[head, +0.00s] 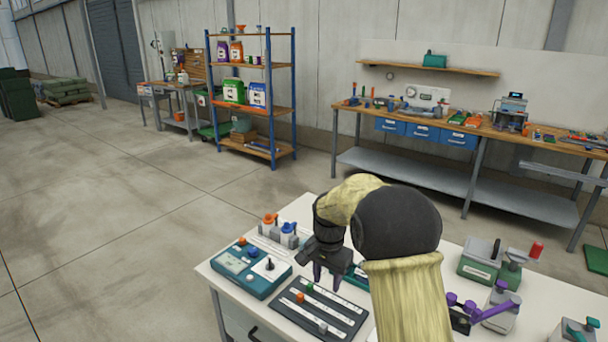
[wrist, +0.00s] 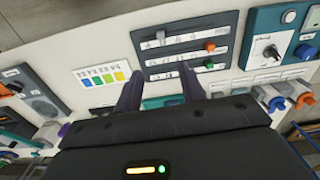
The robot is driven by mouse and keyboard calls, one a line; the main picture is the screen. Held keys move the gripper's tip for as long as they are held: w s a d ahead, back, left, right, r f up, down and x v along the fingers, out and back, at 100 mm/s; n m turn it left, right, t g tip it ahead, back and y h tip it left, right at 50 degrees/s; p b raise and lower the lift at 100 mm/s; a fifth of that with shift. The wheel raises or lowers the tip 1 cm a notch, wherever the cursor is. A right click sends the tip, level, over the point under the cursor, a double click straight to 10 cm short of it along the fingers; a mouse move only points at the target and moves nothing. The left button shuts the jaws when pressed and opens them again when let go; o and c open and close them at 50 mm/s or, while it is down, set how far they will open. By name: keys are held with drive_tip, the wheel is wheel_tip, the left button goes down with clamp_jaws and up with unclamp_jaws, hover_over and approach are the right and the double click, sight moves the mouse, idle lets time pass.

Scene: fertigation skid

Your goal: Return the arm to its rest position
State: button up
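My arm reaches out over the white table (head: 212,266) in the head view, bent at a dark round joint. My gripper (head: 331,280) points down above the far side of a dark slider panel (head: 335,312). In the wrist view the two fingers of my gripper (wrist: 158,80) are spread apart with nothing between them. The slider panel (wrist: 168,32) lies beyond the fingertips there, with an orange knob (wrist: 209,46) and a green knob (wrist: 208,66). I cannot tell the exact height of the fingertips above the table. My arm hides part of the table.
A teal control box (head: 250,268) and colored valves (head: 280,229) stand left of my gripper. Green-grey units (head: 480,262) and purple-handled valves (head: 497,306) stand to the right. A shelf rack (head: 268,105) and a workbench (head: 470,130) are farther back. Open floor lies at left.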

drive_tip(key=s+d+r+n+t+p, duration=0.1)
drive_tip(key=s+d+n, duration=0.1)
drive_tip(key=s, duration=0.5)
drive_tip(key=s+d+r+n+p, duration=0.2)
drive_tip(key=s+d, duration=0.1)
drive_tip(key=s, duration=0.5)
drive_tip(key=s+d+r+n+t+p, duration=0.1)
drive_tip(key=s+d+r+n, duration=0.1)
drive_tip(key=s, duration=0.6)
drive_tip(key=shift+s+d+n+t, duration=0.2)
drive_tip(key=shift+d+n+t, duration=0.1)
drive_tip(key=shift+d+n, duration=0.25)
drive_tip(key=shift+s, duration=0.15)
idle(1.2)
